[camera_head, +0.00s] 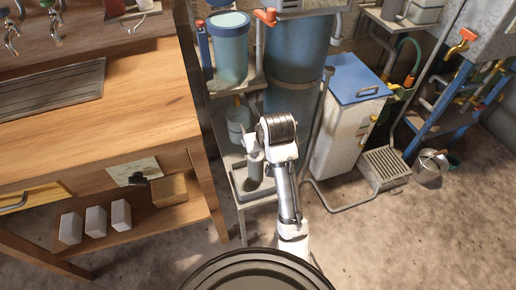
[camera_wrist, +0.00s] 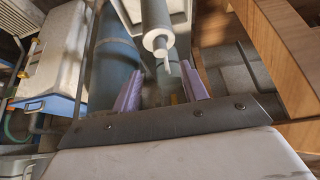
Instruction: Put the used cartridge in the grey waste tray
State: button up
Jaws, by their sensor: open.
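A light grey cylinder with a narrow stem, which looks like the used cartridge (camera_wrist: 155,22), shows at the top of the wrist view. Its stem points down into the gap between the fingers of my gripper (camera_wrist: 161,76). My gripper is open, with clear space between each purple finger and the stem. In the head view, a grey cylinder (camera_head: 256,166) shows just left of my arm, and my gripper is mostly hidden by my wrist. A pale grey tray (camera_head: 241,196) lies low on the stand beneath; I cannot tell whether the cylinder touches it.
A wooden bench (camera_head: 100,120) with white blocks on its lower shelf stands at the left. A blue column (camera_head: 294,90) and a blue-lidded cabinet (camera_head: 345,130) stand behind my arm. A bucket (camera_head: 430,170) is at the right. The floor in front is clear.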

jog(key=v, duration=0.4)
